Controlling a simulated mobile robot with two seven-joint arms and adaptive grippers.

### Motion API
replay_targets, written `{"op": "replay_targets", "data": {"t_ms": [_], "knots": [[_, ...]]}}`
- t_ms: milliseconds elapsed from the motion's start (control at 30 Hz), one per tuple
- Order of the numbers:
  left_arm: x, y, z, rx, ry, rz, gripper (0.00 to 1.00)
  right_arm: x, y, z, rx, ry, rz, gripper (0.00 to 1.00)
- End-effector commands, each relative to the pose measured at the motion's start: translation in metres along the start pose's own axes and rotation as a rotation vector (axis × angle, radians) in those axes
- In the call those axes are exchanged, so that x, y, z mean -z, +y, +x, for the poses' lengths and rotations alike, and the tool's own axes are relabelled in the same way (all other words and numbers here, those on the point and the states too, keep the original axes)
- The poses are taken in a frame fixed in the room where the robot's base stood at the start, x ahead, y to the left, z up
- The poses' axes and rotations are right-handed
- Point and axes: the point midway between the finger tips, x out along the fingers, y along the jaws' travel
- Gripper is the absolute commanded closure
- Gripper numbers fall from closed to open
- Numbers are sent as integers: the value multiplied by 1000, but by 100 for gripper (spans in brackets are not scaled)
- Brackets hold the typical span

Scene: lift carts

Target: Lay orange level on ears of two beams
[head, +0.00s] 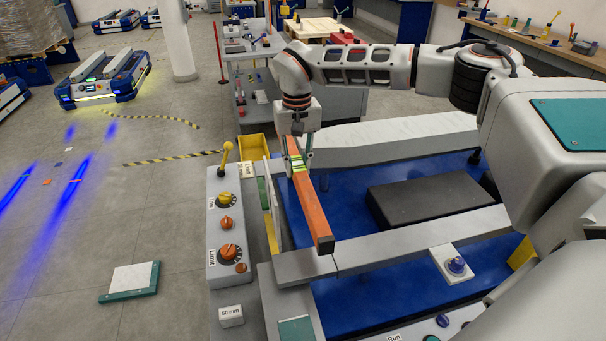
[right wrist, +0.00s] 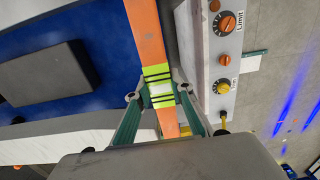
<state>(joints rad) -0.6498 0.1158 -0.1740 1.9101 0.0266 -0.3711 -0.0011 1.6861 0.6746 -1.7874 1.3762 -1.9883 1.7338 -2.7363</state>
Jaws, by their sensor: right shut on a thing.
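The orange level (head: 313,211), a long bar with a yellow-green striped middle band, is in my right gripper (head: 298,160). The fingers are shut on either side of the band, which also shows in the right wrist view (right wrist: 158,86). The level's near end overlaps the left end, or ear, of the near grey beam (head: 410,236); I cannot tell whether it touches. The far grey beam (head: 400,134) lies behind, and its left end is partly hidden by my gripper and the level. My left gripper is not in view.
The beams span a blue cart deck (head: 370,290) with a dark block (head: 430,195) between them. A grey control panel (head: 228,225) with a yellow-knobbed lever and orange knobs stands left of the level. A yellow bin (head: 252,147) is behind it.

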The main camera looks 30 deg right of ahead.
Motion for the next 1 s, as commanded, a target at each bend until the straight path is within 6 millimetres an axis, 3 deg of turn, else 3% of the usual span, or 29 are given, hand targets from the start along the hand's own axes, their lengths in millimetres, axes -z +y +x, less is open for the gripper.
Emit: {"op": "replay_targets", "data": {"t_ms": [33, 200, 667, 1000], "knots": [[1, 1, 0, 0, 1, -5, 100, -3, 0, 18, -2, -10, 0, 100], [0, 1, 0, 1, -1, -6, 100, -1, 0, 44, 0, -4, 0, 100], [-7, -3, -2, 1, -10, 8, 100, -2, 0, 46, 1, 0, 0, 100], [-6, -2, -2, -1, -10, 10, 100, -3, 1, 68, 0, -3, 1, 100]]}}
